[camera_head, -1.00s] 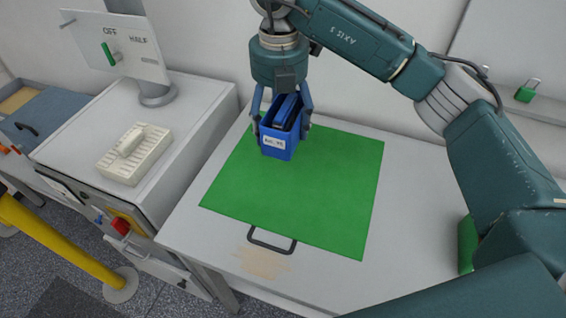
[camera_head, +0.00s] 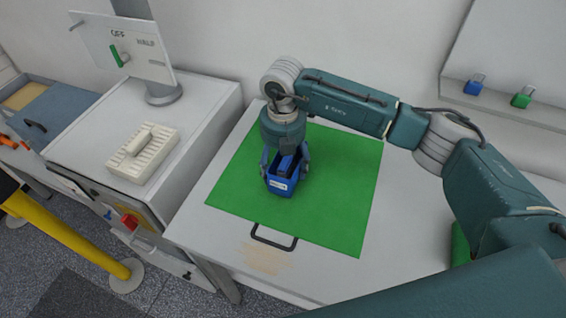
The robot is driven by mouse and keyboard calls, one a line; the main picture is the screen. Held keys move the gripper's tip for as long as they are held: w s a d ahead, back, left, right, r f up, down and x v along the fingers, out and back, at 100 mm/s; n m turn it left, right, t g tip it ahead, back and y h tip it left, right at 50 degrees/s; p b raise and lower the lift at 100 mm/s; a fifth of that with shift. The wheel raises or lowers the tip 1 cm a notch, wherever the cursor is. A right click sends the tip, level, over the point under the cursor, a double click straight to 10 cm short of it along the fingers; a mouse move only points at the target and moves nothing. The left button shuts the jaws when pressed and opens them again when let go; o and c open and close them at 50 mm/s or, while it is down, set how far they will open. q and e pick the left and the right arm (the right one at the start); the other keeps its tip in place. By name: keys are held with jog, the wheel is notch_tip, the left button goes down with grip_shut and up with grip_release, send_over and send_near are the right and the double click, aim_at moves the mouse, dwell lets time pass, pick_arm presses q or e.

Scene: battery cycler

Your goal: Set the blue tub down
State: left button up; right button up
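The blue tub (camera_head: 283,187) has a white label on its front and a darker blue item (camera_head: 287,165) standing inside. It is upright over the left-middle part of the green mat (camera_head: 335,205). My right gripper (camera_head: 285,172) comes down from above with one finger on each side of the tub and is shut on it. The tub's base is at or very close to the mat; I cannot tell whether it touches. My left gripper is not in view.
The mat lies on a grey bench (camera_head: 200,225) with a dark handle (camera_head: 273,238) at the front. Free mat surrounds the tub. At left are a cream block (camera_head: 143,153) on a cabinet, an OFF/HALF sign panel (camera_head: 125,47) and a yellow rail (camera_head: 62,233).

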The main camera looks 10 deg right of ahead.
jog(key=o, duration=1)
jog(key=shift+f, duration=0.15)
jog(key=o, duration=0.4)
jog(key=shift+o, duration=0.2)
jog(key=shift+r, duration=0.2)
notch_tip(320, 180, up, 12)
jog(key=b, duration=0.4)
